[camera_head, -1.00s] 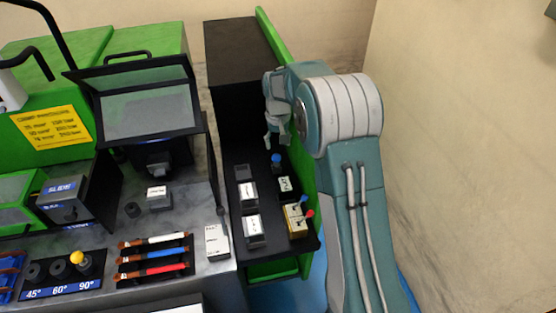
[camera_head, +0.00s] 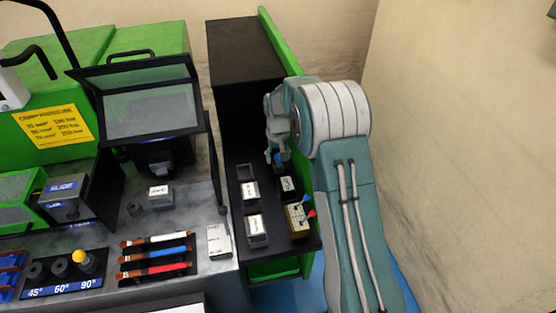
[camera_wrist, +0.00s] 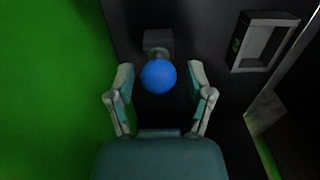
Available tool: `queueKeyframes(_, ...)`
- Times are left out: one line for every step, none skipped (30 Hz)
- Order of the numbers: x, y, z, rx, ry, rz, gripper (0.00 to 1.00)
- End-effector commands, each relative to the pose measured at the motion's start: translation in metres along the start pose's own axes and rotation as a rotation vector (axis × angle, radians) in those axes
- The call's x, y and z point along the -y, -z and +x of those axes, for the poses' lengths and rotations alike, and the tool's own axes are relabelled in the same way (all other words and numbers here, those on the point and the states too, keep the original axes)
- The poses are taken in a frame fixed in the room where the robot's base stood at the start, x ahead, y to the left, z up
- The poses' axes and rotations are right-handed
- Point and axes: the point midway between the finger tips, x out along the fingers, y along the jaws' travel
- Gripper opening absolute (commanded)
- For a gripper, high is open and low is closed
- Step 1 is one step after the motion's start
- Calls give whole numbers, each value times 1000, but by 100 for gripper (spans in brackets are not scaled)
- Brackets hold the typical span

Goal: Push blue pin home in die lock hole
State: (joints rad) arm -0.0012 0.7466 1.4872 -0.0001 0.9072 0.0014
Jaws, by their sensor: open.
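The blue pin shows as a round blue knob (camera_wrist: 158,76) in the wrist view, in front of a small grey block (camera_wrist: 158,42) on the dark shelf. In the head view the blue knob (camera_head: 279,158) is partly covered by my gripper (camera_head: 277,148). In the wrist view my gripper (camera_wrist: 160,90) is open, with one finger on each side of the knob and a gap on both sides. The hole itself and how deep the pin sits are hidden behind the knob.
A grey frame (camera_wrist: 266,42) lies to the right in the wrist view. In the head view a yellowish block (camera_head: 298,218) with red and blue knobs stands nearer on the black shelf. A green panel (camera_head: 283,60) rises along the shelf's right side.

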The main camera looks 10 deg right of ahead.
Motion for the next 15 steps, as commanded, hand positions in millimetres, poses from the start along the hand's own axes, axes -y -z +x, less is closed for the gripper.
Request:
queueKeyframes(0,0,0,0,0,0,67)
queueKeyframes(0,0,0,0,0,0,67)
queueKeyframes(0,0,0,0,0,0,67)
queueKeyframes(0,0,0,0,0,0,67)
queueKeyframes(0,0,0,0,0,0,58)
queueKeyframes(0,0,0,0,0,0,40)
queueKeyframes(0,0,0,0,0,0,27)
queueKeyframes(0,0,0,0,0,0,14)
queueKeyframes(0,0,0,0,0,0,0)
queueKeyframes(0,0,0,0,0,0,0)
queueKeyframes(0,0,0,0,0,0,0)
queueKeyframes(0,0,0,0,0,0,0)
queueKeyframes(0,0,0,0,0,0,0)
queueKeyframes(0,0,0,0,0,0,0)
queueKeyframes(0,0,0,0,0,0,0)
